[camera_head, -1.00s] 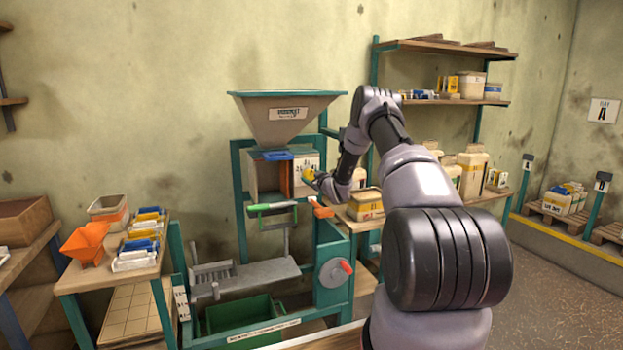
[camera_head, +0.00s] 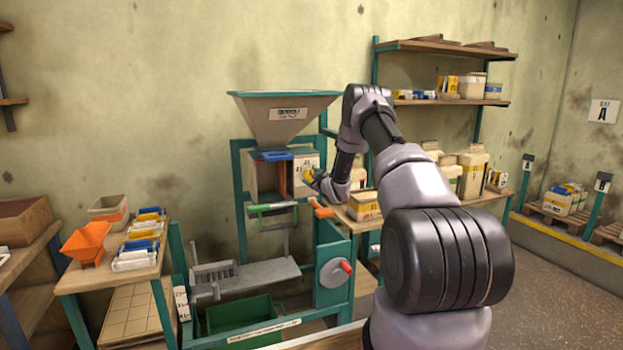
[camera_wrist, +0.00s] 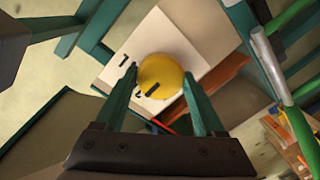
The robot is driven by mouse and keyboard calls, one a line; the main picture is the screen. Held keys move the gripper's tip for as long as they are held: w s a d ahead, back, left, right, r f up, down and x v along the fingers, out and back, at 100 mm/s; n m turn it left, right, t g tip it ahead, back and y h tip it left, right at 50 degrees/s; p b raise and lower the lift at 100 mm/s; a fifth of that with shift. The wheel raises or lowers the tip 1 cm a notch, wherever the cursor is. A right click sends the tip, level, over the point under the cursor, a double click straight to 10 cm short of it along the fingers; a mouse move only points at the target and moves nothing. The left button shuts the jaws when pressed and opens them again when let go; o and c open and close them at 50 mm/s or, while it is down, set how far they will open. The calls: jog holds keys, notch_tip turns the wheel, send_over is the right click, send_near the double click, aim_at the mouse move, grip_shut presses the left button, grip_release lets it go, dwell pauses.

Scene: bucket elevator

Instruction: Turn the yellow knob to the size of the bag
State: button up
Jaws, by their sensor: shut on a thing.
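The yellow knob (camera_wrist: 161,76) sits on a white dial plate (camera_wrist: 128,50) with dark marks. It is round, with a dark pointer bar on its face. In the wrist view my gripper (camera_wrist: 160,88) has a green finger on each side of the knob and is shut on it. In the head view my gripper (camera_head: 318,180) is at the machine's white panel (camera_head: 304,168), and the knob (camera_head: 309,174) is partly hidden by it. The full set of size marks is too small or covered to read. I cannot tell which bag is meant.
The machine has a hopper (camera_head: 285,118), a green-handled lever (camera_head: 271,208) and an orange handle (camera_head: 321,209) close below my gripper. A red-knobbed crank wheel (camera_head: 334,272) is lower. Filled bags (camera_head: 471,172) stand on the right table.

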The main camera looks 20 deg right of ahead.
jog(key=shift+f, duration=0.1)
jog(key=o, duration=1.3)
jog(key=shift+o, duration=0.2)
jog(key=s, duration=1)
jog(key=shift+s+d+r, duration=0.4)
jog(key=shift+r, duration=0.05)
